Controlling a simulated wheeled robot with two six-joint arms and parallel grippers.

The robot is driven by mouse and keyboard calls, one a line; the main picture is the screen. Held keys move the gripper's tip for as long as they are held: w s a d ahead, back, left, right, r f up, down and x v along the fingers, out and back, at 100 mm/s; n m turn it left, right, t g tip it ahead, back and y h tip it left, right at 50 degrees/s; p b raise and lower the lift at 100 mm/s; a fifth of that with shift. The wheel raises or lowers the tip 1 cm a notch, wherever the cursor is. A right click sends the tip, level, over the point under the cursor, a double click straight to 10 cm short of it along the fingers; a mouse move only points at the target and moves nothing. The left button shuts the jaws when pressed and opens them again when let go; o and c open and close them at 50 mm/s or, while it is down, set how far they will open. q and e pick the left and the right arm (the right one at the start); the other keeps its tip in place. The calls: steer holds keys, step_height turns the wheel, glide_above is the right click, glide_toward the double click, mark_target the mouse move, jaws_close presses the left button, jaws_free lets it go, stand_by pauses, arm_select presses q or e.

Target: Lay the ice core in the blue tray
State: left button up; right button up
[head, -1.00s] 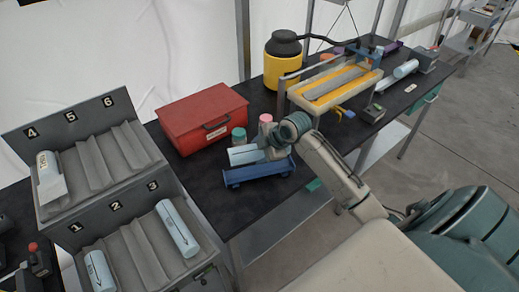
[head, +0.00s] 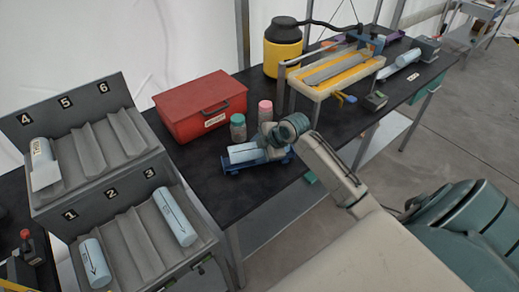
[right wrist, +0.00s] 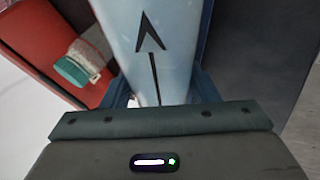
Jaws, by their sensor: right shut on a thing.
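A pale blue ice core (head: 243,153) with a black arrow lies lengthwise at the blue tray (head: 232,170) on the black table. It sits low, within the tray's outline; I cannot tell whether it touches the tray floor. My right gripper (head: 268,146) is shut on the core near its right end. In the right wrist view the core (right wrist: 152,35) runs straight ahead from the gripper, its arrow pointing away, with a blue edge on its right. My left gripper is not in view.
A red box (head: 200,108), a green-lidded jar (head: 238,128) and a pink-lidded jar (head: 265,112) stand behind the tray. A yellow-bedded machine (head: 335,82) is to the right. A numbered grey rack (head: 130,235) at left holds cores in slots 1, 3 and 4.

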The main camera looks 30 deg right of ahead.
steer(key=shift+s+a+f, duration=0.1)
steer(key=shift+s+f, duration=0.1)
steer(key=shift+f, duration=0.25)
steer(key=shift+s+a+f, duration=0.1)
steer(key=shift+s+f, duration=0.1)
steer(key=shift+f, duration=0.2)
steer(key=o, duration=1.3)
steer(key=shift+d, duration=0.1)
steer(key=shift+o, duration=0.7)
steer(key=shift+s+d+r+b, duration=0.1)
steer(key=shift+r+b, duration=0.2)
steer(key=shift+r, duration=0.05)
steer(key=w+b+v, duration=0.1)
steer(key=b+v, duration=0.1)
steer(key=v, duration=0.8)
steer(key=shift+s+r, duration=0.3)
steer(key=shift+r, duration=0.4)
